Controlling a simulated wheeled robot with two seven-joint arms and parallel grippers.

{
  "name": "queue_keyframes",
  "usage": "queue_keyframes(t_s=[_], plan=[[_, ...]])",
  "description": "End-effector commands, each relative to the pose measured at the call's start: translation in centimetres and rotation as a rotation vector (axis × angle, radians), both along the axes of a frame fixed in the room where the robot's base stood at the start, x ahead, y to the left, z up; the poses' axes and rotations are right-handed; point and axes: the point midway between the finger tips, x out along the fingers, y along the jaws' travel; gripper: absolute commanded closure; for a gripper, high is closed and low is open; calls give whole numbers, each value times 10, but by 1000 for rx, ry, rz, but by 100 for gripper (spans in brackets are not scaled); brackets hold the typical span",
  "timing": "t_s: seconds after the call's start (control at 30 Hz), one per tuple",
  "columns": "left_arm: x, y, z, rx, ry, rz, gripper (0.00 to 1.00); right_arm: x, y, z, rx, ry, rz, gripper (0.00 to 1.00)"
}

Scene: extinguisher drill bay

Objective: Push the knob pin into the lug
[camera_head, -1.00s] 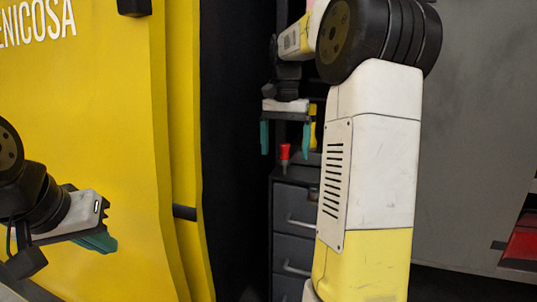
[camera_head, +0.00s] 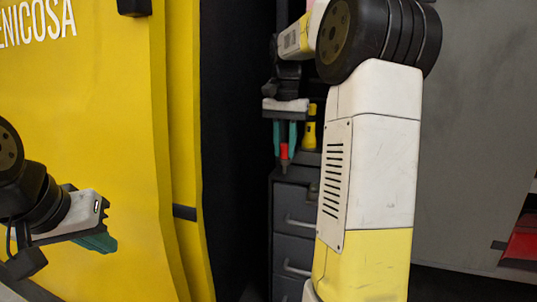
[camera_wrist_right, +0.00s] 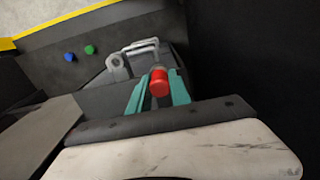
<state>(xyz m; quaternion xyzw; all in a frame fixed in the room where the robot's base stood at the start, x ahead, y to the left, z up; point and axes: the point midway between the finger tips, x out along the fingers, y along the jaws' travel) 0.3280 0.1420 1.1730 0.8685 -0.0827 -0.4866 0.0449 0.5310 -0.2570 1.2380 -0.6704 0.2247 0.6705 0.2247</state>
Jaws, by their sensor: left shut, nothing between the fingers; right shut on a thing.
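The knob pin (camera_head: 284,152) has a red knob and stands upright above the drawer cabinet's top in the head view. It shows from above in the right wrist view (camera_wrist_right: 159,82). My right gripper (camera_head: 285,146) has its green fingers shut on the red knob; it also shows in the right wrist view (camera_wrist_right: 160,92). A grey rounded piece with a hole, which looks like the lug (camera_wrist_right: 117,66), is just beyond and left of the pin in the right wrist view. The pin's lower end is hidden there. My left gripper (camera_head: 106,244) is shut and empty at the lower left.
The grey drawer cabinet (camera_head: 292,220) is below the pin. A yellow torch-like object (camera_head: 311,127) stands close right of my right gripper. A blue knob (camera_wrist_right: 69,57) and a green knob (camera_wrist_right: 90,49) sit on a dark surface. A large yellow panel (camera_head: 110,130) fills the left.

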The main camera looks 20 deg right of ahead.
Motion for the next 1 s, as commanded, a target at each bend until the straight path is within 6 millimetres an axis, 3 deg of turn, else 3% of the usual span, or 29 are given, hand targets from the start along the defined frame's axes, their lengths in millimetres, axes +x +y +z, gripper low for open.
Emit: queue_keyframes(t_s=[1.0], plan=[[0,0,0,0,0,0,100,0,0,40,0,0,1,100]])
